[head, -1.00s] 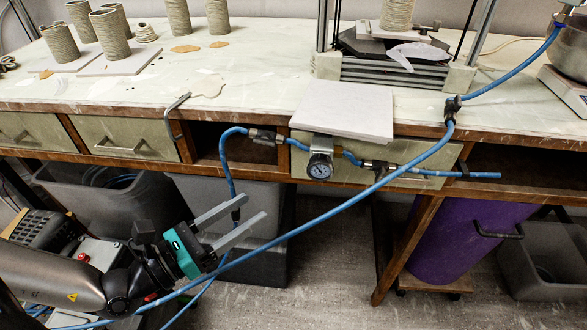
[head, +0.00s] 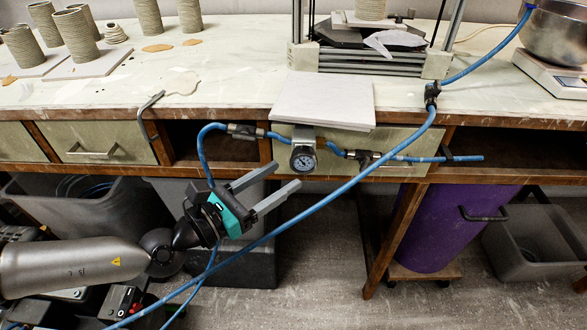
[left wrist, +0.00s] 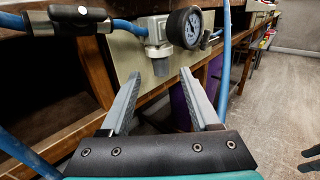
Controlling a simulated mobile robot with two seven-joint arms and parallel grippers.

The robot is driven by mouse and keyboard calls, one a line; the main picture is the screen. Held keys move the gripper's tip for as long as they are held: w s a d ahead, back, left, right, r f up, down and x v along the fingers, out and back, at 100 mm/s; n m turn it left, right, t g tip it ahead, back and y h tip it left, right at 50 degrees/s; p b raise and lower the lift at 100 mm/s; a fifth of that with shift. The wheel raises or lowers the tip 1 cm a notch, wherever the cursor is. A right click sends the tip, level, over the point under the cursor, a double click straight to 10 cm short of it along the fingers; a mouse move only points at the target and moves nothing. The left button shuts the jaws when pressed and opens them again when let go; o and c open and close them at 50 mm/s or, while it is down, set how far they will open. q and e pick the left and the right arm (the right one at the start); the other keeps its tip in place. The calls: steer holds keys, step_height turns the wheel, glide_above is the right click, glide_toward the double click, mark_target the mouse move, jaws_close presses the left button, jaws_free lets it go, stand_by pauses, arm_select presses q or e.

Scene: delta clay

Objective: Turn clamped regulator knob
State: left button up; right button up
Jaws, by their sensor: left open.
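The regulator is a small grey body with a round dark-rimmed gauge (head: 303,158), below the front edge of the bench and before a drawer. In the left wrist view the regulator body (left wrist: 157,36), the gauge (left wrist: 184,28) and a short grey knob (left wrist: 162,67) under the body show. My left gripper (head: 284,176) is open and empty, just below and left of the gauge. In the left wrist view its two fingers (left wrist: 161,76) point toward the knob, which appears between the fingertips; I cannot tell the remaining distance.
Blue hoses join the regulator through black-handled valves (head: 245,131). A long blue hose (head: 350,182) crosses in front, just right of my gripper. A grey slab (head: 322,100) overhangs the bench edge above. A bent metal piece (head: 146,116) hangs at the edge. Grey bins (head: 110,215) stand below.

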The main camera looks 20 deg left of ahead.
arm_select(q)
steer(key=shift+x, duration=2.1)
jaws_close()
